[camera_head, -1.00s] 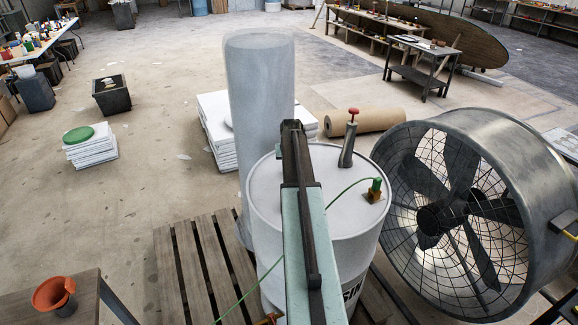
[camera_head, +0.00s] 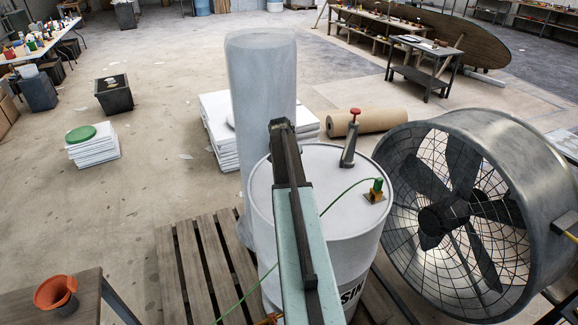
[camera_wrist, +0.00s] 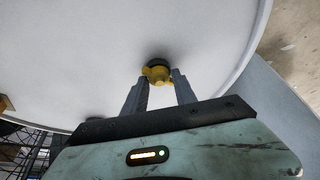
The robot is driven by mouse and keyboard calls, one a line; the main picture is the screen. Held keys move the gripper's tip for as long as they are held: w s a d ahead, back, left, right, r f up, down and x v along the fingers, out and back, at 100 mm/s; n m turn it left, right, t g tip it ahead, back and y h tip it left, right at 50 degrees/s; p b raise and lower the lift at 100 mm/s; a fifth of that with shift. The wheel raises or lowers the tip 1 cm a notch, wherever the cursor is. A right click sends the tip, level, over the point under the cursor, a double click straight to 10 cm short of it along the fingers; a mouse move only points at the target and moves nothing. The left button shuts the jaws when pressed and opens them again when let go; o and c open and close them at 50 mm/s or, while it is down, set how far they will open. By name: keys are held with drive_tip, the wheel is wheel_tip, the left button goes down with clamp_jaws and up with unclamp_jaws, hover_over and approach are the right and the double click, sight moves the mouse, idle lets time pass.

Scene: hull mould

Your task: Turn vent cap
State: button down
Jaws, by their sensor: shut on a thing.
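The vent cap (camera_wrist: 157,73) is a small yellow winged cap on a dark base, on the white drum lid, in the wrist view. My gripper (camera_wrist: 160,82) is shut on the cap, one grey finger on each side. In the head view my arm covers the cap and my fingers. The white drum (camera_head: 335,215) stands on a wooden pallet, and its lid (camera_wrist: 70,60) fills much of the wrist view.
On the lid, a red-topped metal fitting (camera_head: 351,140) stands upright, and a green fitting (camera_head: 376,188) carries a thin green cable. A tall wrapped cylinder (camera_head: 262,95) stands close behind the drum. A large fan (camera_head: 465,210) is at right. An orange funnel (camera_head: 55,294) is at lower left.

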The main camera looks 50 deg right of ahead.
drive_tip(key=shift+a, duration=0.2)
drive_tip(key=c, duration=1.1)
unclamp_jaws()
drive_tip(key=shift+w, duration=0.1)
drive_tip(key=shift+d, duration=0.1)
drive_tip(key=p+v, duration=0.7)
drive_tip(key=v, duration=0.1)
drive_tip(key=shift+f, duration=0.1)
